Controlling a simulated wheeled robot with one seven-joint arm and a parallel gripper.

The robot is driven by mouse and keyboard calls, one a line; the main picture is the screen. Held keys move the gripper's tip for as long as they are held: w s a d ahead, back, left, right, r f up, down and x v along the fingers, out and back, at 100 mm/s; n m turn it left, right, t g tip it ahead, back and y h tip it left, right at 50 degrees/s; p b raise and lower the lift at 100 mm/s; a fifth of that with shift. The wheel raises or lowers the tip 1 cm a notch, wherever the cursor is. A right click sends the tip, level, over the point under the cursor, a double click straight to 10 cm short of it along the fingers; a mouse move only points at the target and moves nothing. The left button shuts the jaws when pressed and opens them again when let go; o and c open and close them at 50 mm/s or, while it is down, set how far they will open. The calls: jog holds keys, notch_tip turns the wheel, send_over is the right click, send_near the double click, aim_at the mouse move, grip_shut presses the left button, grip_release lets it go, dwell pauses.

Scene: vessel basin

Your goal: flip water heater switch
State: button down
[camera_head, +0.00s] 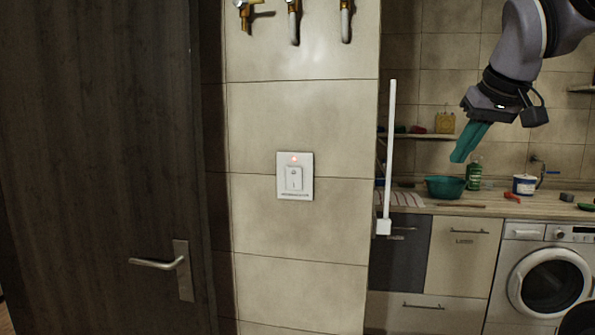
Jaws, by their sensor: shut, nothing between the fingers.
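The water heater switch (294,178) is a white wall plate with a rocker in its middle and a small red light lit near its top. It is mounted on the tiled wall left of the picture's middle. My gripper (459,157) is at the upper right, with teal fingers pointing down and to the left. It is shut and empty. It is well to the right of the switch and apart from it. Nothing hides the switch.
A dark door with a metal handle (157,264) stands at the left. Brass taps (293,20) are on the wall above the switch. A white vertical bar (389,150) stands at the wall's right edge. Behind are a counter with a green bowl (445,187) and a washing machine (545,275).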

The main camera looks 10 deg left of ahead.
aim_at(298, 168)
jog(key=w+a+n+y, duration=0.2)
jog(key=a+n, duration=1.2)
jog(key=a, duration=1.6)
jog(key=shift+w+r+n+g+y, duration=0.2)
jog(key=shift+w+n+g+y, duration=0.15)
jog(key=shift+w, duration=0.35)
jog(key=shift+f, duration=0.1)
jog(key=x, duration=0.3)
jog(key=w+x, duration=0.1)
jog(key=x, duration=0.3)
jog(key=w+d+r+x, duration=0.1)
jog(key=x, duration=0.3)
jog(key=shift+w, duration=0.1)
jog(key=shift+w+a+r, duration=0.1)
jog(key=shift+w+r, duration=0.05)
jog(key=shift+w, duration=0.5)
